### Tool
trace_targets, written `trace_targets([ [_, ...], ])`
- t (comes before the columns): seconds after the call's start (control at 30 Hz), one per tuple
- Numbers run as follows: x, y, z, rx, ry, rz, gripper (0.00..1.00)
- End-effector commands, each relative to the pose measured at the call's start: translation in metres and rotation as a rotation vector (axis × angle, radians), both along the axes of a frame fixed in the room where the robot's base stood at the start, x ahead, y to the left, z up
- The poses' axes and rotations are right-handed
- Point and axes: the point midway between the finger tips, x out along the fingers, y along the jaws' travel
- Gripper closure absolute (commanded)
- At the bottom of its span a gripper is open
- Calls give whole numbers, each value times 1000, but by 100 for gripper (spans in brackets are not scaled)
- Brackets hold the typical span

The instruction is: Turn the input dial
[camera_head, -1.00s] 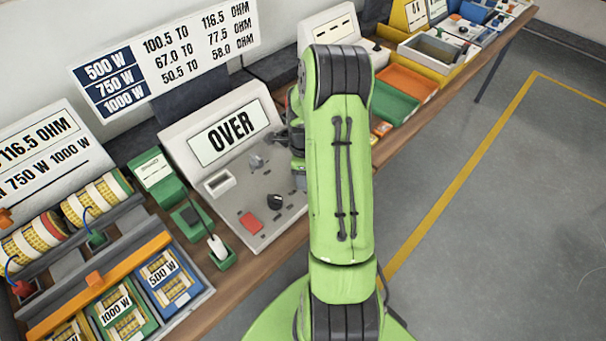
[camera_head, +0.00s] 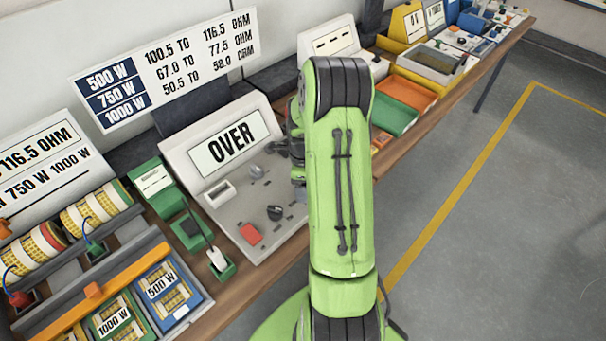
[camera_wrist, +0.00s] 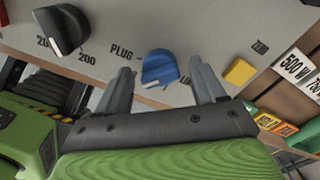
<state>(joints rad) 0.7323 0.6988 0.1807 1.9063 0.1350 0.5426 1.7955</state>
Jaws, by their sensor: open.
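A blue dial (camera_wrist: 158,68) stands on the grey panel beside the printed word "PLUG -" in the wrist view. My gripper (camera_wrist: 162,80) is open, with one finger on each side of the blue dial. I cannot tell whether the fingers touch it. A larger black dial (camera_wrist: 62,30) sits to the left, near the printed "200". In the head view, the meter panel (camera_head: 222,200) has a screen reading "OVER" and carries a black knob (camera_head: 275,212) and a grey knob (camera_head: 257,172). My green arm hides the panel's right part and most of my gripper there.
A yellow button (camera_wrist: 238,72) is close to the right finger in the wrist view. The panel has a red button (camera_head: 250,234). A probe in a green holder (camera_head: 217,262) stands left of the meter. Green (camera_head: 393,116) and orange (camera_head: 405,92) trays lie beyond my arm.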

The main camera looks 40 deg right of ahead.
Motion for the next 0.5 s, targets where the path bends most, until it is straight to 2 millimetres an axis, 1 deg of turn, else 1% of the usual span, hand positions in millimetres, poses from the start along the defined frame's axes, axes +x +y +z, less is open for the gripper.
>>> trace_targets([
  [0.17, 2, -1, 45, -6, -7, 0, 31],
  [0.3, 1, -1, 86, -6, -7, -1, 31],
  [0.4, 1, -1, 113, -6, -6, -1, 31],
  [0.5, 1, -1, 134, -3, -4, 0, 31],
])
